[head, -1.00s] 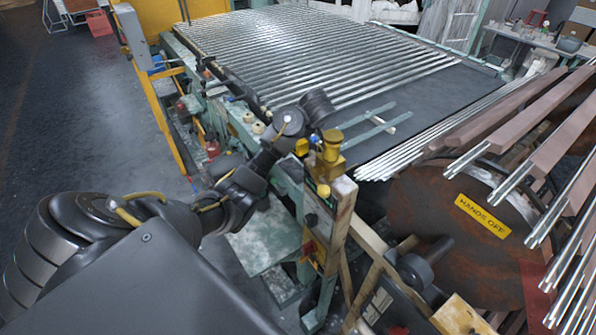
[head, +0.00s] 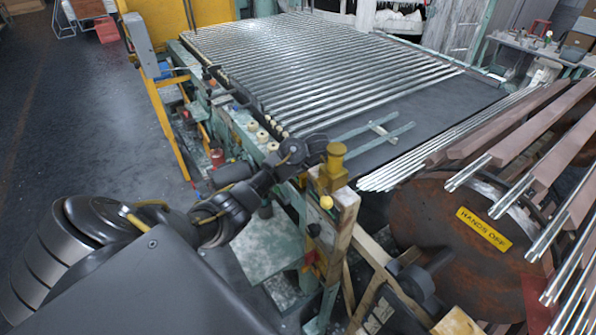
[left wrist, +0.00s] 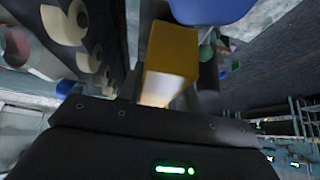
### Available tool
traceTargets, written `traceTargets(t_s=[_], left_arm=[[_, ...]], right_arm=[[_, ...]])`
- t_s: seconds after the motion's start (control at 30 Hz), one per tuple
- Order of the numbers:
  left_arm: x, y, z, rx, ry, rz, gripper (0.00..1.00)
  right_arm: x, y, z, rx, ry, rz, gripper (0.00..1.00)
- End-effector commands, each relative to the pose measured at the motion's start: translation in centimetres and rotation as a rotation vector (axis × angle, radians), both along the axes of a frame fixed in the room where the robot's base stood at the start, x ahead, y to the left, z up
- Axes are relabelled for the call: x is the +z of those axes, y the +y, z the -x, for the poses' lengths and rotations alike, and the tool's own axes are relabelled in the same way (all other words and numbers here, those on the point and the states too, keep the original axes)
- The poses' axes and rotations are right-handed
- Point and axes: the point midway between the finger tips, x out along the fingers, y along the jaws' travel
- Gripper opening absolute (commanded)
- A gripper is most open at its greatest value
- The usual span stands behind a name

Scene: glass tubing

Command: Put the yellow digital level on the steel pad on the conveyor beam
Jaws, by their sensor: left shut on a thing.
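A yellow block, which I take for the digital level (left wrist: 172,62), is held in the jaws of my left gripper in the left wrist view. The green conveyor beam (head: 238,119) runs along the table's left side with pale rollers. I cannot pick out the steel pad. My right gripper is not in view.
A rusty drum (head: 430,220) with a HANDS OFF sign stands right.

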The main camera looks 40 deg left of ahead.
Motion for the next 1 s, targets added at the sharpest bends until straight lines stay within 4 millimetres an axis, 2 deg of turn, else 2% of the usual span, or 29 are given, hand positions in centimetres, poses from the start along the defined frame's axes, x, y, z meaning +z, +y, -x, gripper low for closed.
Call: traceTargets(t_s=[0.47, 0.5, 0.6, 0.63, 0.87, 1.0], left_arm=[[-0.94, 0.00, -0.01, -0.001, -0.001, 0.000, 0.00], [-0.84, -0.01, 0.02, 0.000, 0.000, 0.000, 0.40], [-0.83, -0.01, 0.02, 0.000, 0.000, 0.001, 0.53], [-0.83, -0.01, 0.02, 0.000, 0.000, 0.001, 0.56], [-0.81, -0.01, 0.02, 0.001, -0.001, 0.000, 0.56], [-0.02, -0.03, 0.00, 0.001, -0.002, 0.002, 0.56]], right_arm=[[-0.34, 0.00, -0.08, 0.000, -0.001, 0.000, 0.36], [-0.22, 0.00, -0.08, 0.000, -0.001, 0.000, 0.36], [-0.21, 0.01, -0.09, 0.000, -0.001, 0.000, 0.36], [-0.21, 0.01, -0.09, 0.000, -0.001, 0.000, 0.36], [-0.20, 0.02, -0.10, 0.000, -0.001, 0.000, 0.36], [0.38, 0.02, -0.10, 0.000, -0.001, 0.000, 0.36]])
